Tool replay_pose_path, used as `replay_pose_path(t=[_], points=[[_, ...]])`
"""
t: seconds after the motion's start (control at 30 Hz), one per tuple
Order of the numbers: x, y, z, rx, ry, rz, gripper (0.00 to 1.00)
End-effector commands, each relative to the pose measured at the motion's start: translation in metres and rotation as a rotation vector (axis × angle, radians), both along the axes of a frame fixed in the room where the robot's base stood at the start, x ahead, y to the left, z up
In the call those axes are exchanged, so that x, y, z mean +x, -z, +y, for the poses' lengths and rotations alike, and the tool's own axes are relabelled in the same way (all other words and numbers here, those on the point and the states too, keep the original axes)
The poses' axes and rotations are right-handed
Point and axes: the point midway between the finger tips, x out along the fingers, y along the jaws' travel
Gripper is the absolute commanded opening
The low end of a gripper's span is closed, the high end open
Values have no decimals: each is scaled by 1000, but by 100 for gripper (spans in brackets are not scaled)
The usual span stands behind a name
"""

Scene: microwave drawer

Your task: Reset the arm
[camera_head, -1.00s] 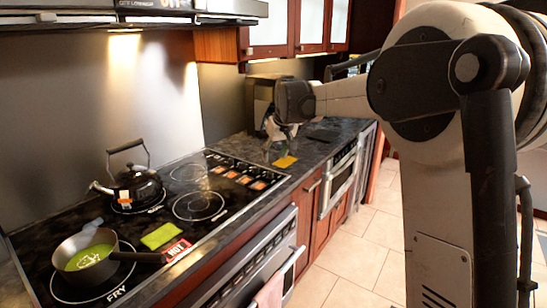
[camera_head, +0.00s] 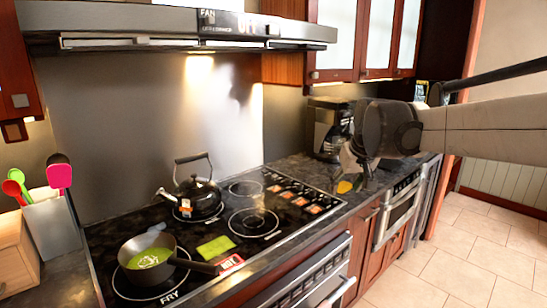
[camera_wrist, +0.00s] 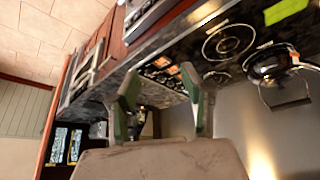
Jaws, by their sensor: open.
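My gripper (camera_head: 352,166) is at the end of my arm, which reaches in from the right in the head view. It hangs over the dark countertop, right of the cooktop. In the wrist view, my gripper's two green-edged fingers (camera_wrist: 160,88) are spread apart with nothing between them. The microwave drawer (camera_head: 398,212) is a silver-fronted unit below the counter and looks shut.
A black kettle (camera_head: 197,197) and a pan of green food (camera_head: 148,260) stand on the cooktop. A green cloth (camera_head: 215,247) lies between burners. A coffee maker (camera_head: 330,128) stands at the back of the counter. The tiled floor (camera_head: 440,265) at right is clear.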

Motion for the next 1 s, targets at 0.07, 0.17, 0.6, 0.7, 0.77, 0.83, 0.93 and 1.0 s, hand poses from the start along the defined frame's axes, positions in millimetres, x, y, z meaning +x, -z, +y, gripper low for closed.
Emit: replay_pose_path(t=[0.07, 0.17, 0.6, 0.7, 0.77, 0.83, 0.93, 1.0], points=[[-28, -3, 1, 0, 8, -8, 42], [-60, -4, 1, 3, 22, -21, 42], [-196, 22, 3, 11, 77, -72, 42], [-225, 35, 3, 15, 90, -85, 42], [-242, 43, 3, 16, 96, -92, 42], [-260, 54, 3, 18, 104, -100, 42], [-283, 69, 2, 21, 115, -112, 42], [-296, 79, 2, 21, 121, -118, 42]])
